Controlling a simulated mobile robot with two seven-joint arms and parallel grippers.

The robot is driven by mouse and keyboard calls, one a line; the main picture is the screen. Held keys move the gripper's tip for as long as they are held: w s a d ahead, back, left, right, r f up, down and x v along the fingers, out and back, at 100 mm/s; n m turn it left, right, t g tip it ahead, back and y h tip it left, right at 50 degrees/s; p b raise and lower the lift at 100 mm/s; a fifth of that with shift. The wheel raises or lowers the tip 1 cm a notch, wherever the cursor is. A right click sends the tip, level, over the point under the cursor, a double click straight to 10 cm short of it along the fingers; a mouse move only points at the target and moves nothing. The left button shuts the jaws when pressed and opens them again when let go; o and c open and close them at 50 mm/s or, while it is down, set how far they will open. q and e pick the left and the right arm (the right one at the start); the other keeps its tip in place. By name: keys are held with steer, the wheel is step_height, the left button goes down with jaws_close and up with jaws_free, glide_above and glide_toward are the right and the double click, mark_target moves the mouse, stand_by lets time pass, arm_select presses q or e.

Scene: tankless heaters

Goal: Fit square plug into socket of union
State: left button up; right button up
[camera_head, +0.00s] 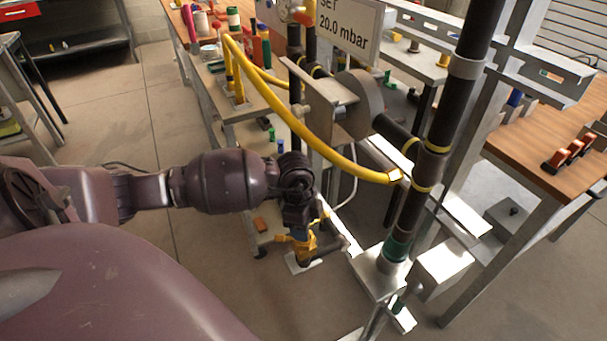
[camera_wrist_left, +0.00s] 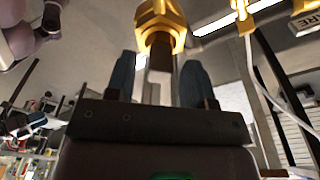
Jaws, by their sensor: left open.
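The brass union (camera_head: 304,246) stands low in the head view, on a small metal plate beside a dark pipe. In the left wrist view its hexagonal brass body (camera_wrist_left: 160,22) shows at the top centre. A dark square-ended piece (camera_wrist_left: 160,57), apparently the square plug, sticks out of the brass toward my gripper; how deep it sits cannot be seen. My left gripper (camera_wrist_left: 157,75) is open, its two blue-grey fingers on either side of that piece with visible gaps. In the head view this gripper (camera_head: 300,232) points down at the union and is partly hidden by my wrist. My right gripper is not in view.
A yellow hose (camera_head: 290,118) arcs above and right of my wrist. A thick dark vertical pipe (camera_head: 440,140) and metal frame stand at the right. A wooden bench (camera_head: 530,135) lies beyond. A sign (camera_head: 345,28) hangs at the top. Floor at the left is clear.

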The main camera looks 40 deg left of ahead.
arm_select(q)
steer(key=r, duration=0.2)
steer(key=r+p, duration=0.1)
steer(key=r, duration=0.3)
steer(key=shift+s+a+r+p, duration=0.15)
steer(key=shift+s+a+p, duration=0.05)
steer(key=shift+a+p, duration=0.1)
steer(key=s+d+r+t+h, duration=0.2)
steer(key=s+d+t+h, duration=0.2)
steer(key=d+h, duration=0.35)
steer(key=s+d+r+t+h, duration=0.1)
steer(key=s+d+t+h, duration=0.2)
steer(key=d+t+h, duration=0.35)
steer(key=s+a+f+n+t+y, duration=0.2)
steer(key=a+f+n+t+y, duration=0.3)
steer(key=n+y, duration=0.45)
steer(key=s+a+f+n+g+y, duration=0.2)
steer(key=s+f+g+y, duration=0.3)
steer(key=s+f, duration=0.3)
steer(key=s+a+y, duration=0.1)
steer(key=s, duration=0.1)
steer(key=shift+s+f+n, duration=0.35)
steer(key=shift+s+f, duration=0.05)
